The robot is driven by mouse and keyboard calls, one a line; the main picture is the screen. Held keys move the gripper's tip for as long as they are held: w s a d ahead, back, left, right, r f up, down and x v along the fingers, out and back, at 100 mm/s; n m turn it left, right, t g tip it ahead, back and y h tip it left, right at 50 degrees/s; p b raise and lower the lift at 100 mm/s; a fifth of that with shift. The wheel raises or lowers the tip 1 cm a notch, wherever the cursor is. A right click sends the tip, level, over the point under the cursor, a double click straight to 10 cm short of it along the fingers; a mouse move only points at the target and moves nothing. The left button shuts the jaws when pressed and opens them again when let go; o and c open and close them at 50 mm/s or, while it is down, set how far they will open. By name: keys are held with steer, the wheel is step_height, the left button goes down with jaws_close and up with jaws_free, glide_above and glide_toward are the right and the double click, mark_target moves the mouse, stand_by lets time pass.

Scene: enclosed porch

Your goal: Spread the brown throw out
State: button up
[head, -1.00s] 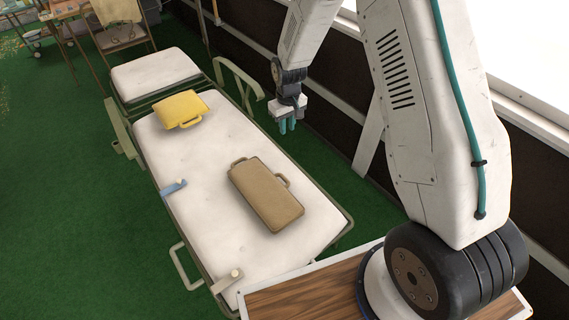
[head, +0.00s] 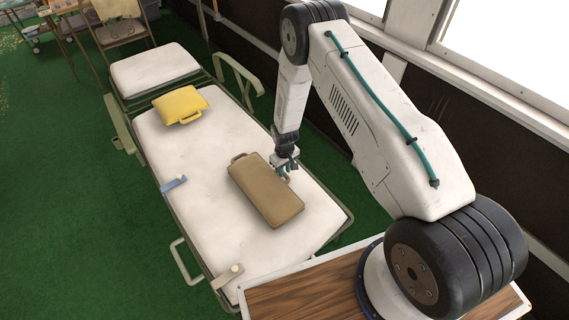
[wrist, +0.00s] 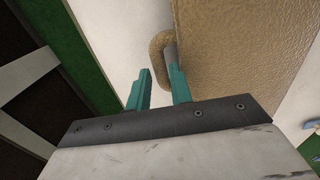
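The brown throw (head: 265,192) lies folded into a thick oblong pad on the white mattress of a cot. It has a loop at its far end and another on its right long side. My gripper (head: 284,165) is at that right side, low beside the side loop. The side loop (wrist: 157,46) shows just beyond the fingertips, close to the right finger. I cannot tell whether they touch. The throw's brown surface (wrist: 240,60) fills the right of that view.
The cot's white mattress (head: 190,160) has free room around the throw. A yellow folded pad (head: 180,103) lies farther up it. A blue-strapped peg (head: 173,184) and a pale peg (head: 230,274) sit along its left edge. A dark wall runs on the right.

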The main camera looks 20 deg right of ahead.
steer(key=shift+f, duration=0.65)
jaws_close()
steer(key=shift+c, duration=1)
jaws_free()
steer(key=shift+s+a+r+t+h, duration=0.1)
steer(key=shift+a+r+t+h, duration=0.1)
steer(key=shift+r+h, duration=0.4)
steer(key=shift+s+a+r+t+h, duration=0.1)
steer(key=shift+a+r+t+h, duration=0.2)
steer(key=shift+r, duration=0.65)
steer(key=shift+a+r+h, duration=0.1)
steer(key=shift+r+h, duration=0.4)
steer(key=shift+r, duration=0.25)
